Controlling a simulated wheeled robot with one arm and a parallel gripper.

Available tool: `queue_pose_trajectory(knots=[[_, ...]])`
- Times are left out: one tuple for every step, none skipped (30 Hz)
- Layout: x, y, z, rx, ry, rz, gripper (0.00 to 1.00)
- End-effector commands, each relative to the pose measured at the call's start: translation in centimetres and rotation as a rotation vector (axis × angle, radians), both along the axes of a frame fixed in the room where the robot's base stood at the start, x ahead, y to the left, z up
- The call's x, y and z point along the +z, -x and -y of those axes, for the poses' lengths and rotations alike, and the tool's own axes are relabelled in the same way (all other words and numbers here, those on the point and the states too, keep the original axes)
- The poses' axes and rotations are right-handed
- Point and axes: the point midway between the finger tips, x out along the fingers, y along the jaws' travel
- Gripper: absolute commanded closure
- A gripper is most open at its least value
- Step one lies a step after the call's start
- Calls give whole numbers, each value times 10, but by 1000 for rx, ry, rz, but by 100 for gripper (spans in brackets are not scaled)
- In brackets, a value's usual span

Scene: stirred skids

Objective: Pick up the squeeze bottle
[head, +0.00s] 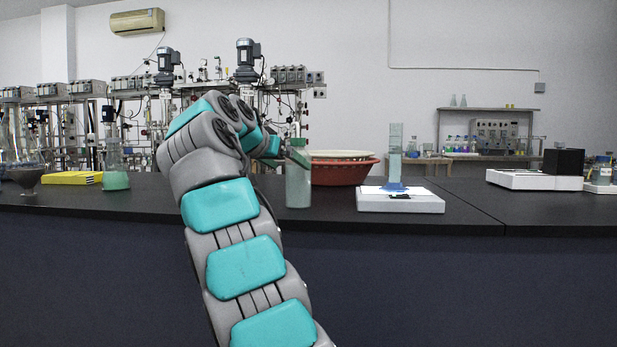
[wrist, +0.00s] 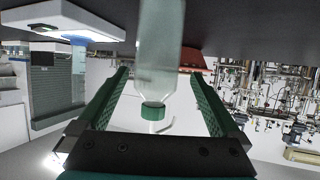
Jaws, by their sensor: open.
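The squeeze bottle (head: 298,184) is pale and translucent and stands upright on the dark bench in the head view, just right of my arm's end. In the wrist view, which is upside down, the squeeze bottle (wrist: 159,55) hangs from the top with its green cap and a thin pale spout towards me. My gripper (wrist: 159,73) is open, with one green finger on each side of the bottle and visible gaps. In the head view my gripper (head: 290,150) is at the bottle's top, and the arm hides part of it.
A red-brown basin (head: 340,173) stands just behind and right of the bottle. A white scale (head: 400,201) with a clear cylinder (head: 395,155) is farther right. A flask (head: 116,170) and a yellow box (head: 73,178) are at left. The bench front is clear.

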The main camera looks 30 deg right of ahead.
Motion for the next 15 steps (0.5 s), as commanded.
queue_pose_trajectory(knots=[[1, 0, 0, -1, -1, 6, 0], [1, 0, 0, -2, 0, 8, 0], [1, -1, 0, -2, -1, 12, 0], [1, -1, 1, -2, -1, 13, 0], [1, -2, 2, -3, -1, 13, 0], [0, -3, 4, -4, -1, 13, 0], [-1, -5, 6, -3, -1, 12, 0], [-3, -6, 8, -4, -1, 12, 0], [-5, -9, 11, -4, -2, 11, 0], [-6, -10, 14, -4, -2, 10, 0], [-8, -12, 16, -5, -2, 9, 0], [-9, -14, 19, -5, -2, 9, 0], [-10, -15, 20, -5, -2, 9, 0], [-11, -16, 22, -5, -3, 9, 0], [-12, -17, 24, -5, -2, 9, 0]])
